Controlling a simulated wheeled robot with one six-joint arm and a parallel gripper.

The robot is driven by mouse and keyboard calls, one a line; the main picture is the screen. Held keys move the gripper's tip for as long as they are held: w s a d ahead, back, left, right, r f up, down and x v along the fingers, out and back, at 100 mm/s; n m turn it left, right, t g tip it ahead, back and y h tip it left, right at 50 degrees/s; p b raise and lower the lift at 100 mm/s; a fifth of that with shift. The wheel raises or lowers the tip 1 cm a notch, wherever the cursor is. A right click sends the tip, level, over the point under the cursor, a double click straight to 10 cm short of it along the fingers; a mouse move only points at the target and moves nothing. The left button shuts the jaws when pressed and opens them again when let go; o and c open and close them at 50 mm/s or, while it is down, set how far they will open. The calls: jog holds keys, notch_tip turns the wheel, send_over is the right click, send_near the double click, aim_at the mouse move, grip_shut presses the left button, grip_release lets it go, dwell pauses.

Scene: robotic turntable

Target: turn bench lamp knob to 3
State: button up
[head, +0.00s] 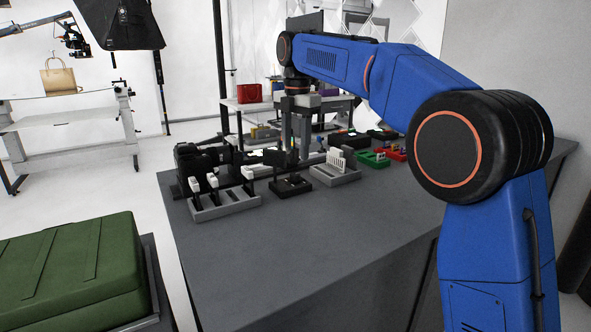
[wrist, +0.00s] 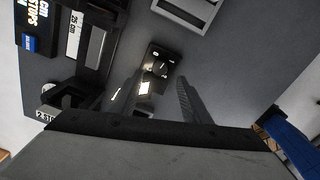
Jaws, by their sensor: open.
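A small black box (wrist: 163,60) with a raised dark knob (wrist: 155,68) on top and small white marks around it lies below my gripper in the wrist view. It looks like the bench lamp control, but I cannot read the knob's setting. A bright white patch (wrist: 144,88) shows at its near side. The black box also shows in the head view (head: 290,186) on the grey bench. My gripper (wrist: 156,86) is open and empty, its two fingers apart on either side of the box's near end. In the head view my gripper (head: 294,145) points down above the box.
On the grey bench (head: 300,250), a grey rack (head: 225,205) with white-handled items stands left of the box, and a grey tray (head: 335,175) with white cards stands right. A black camera (head: 205,160) sits behind the rack. The front of the bench is clear.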

aim_at(295, 174)
notch_tip(295, 174, down, 7)
dwell(0.3)
jog(key=c, duration=1)
